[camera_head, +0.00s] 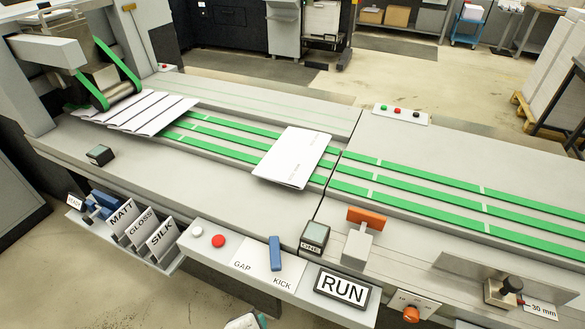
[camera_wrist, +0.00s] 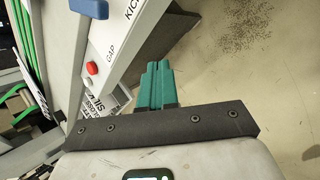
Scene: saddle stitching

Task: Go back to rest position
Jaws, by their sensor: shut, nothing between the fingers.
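My gripper (camera_wrist: 158,68) shows in the wrist view with its two teal fingers shut together and nothing between them. It hangs over the bare floor, beside the machine's front panel with the red button (camera_wrist: 92,68) and the GAP and KICK labels, touching nothing that I can see. In the head view only a small pale and teal part of my arm's end shows at the bottom edge, below the blue lever (camera_head: 275,253). A white folded booklet (camera_head: 292,157) lies on the green belts, and overlapping sheets (camera_head: 140,112) lie at the feeder on the left.
The RUN sign (camera_head: 342,288) and an orange-topped handle (camera_head: 366,219) stand along the machine's front edge. A rack with MATT, GLOSS and SILK cards (camera_head: 140,227) hangs at lower left. The floor (camera_wrist: 245,90) beside my gripper is clear.

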